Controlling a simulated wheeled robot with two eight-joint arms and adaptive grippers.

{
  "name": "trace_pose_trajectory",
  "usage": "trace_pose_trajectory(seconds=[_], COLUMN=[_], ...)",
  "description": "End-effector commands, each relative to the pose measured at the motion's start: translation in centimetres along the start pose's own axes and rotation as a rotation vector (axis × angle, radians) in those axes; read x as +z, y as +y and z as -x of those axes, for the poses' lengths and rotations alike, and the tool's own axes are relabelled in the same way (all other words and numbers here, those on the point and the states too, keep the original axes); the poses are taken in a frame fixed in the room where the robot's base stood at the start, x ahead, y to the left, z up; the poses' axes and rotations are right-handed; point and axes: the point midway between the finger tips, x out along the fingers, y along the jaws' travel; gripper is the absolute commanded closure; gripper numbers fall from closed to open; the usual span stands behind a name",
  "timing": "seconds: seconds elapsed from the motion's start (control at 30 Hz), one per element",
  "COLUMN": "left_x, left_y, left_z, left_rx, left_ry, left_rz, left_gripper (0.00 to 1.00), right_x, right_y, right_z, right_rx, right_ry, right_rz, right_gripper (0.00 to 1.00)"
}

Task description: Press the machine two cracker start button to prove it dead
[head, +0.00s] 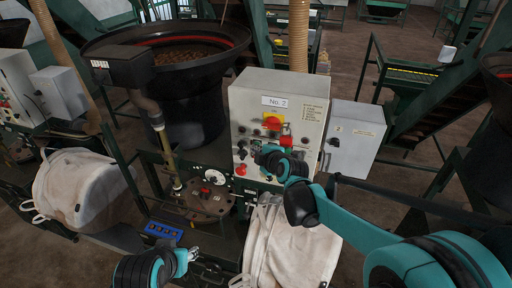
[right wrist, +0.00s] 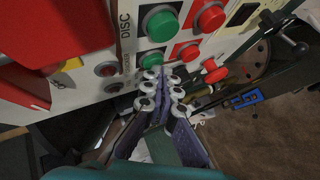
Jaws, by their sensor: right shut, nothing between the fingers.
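The grey control panel marked No. 2 (head: 283,100) stands at the centre of the head view. In the right wrist view it carries an upper green button (right wrist: 160,24), a lower green button (right wrist: 152,59), and red buttons (right wrist: 210,18) beside them. I cannot read which green button is the cracker start. My right gripper (head: 262,154) is shut and empty in front of the panel. Its fingertips (right wrist: 161,88) are just below the lower green button; I cannot tell if they touch. My left gripper (head: 192,254) is low, away from the panel; its fingers are too small to judge.
A red lockout piece (head: 286,140) hangs below the panel's red-and-yellow switch (head: 272,122). A grey box (head: 352,138) adjoins on the right. A white bulk bag (head: 290,245) hangs below. A round lidded machine (head: 205,200) and black hopper (head: 190,105) stand left.

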Motion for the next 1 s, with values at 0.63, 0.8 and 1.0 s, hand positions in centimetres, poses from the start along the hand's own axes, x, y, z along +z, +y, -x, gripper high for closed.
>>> trace_pose_trajectory(seconds=[0.63, 0.8, 1.0], left_x=[0.1, 0.1, 0.0], left_y=[0.0, 0.0, 0.0], left_z=[-0.1, -0.1, -0.1], left_rx=[0.0, 0.0, 0.0], left_ry=[0.0, 0.0, 0.0], left_rz=[0.0, 0.0, 0.0], left_gripper=[0.61, 0.61, 0.61], right_x=[-0.8, -0.8, -0.9], right_y=[-0.8, -0.9, -1.0], right_z=[1.1, 1.2, 1.3], right_rx=[0.001, 0.001, 0.001], right_ry=[-0.001, -0.001, 0.0], right_rz=[0.0, -0.001, -0.001], right_gripper=[1.0, 1.0, 1.0])
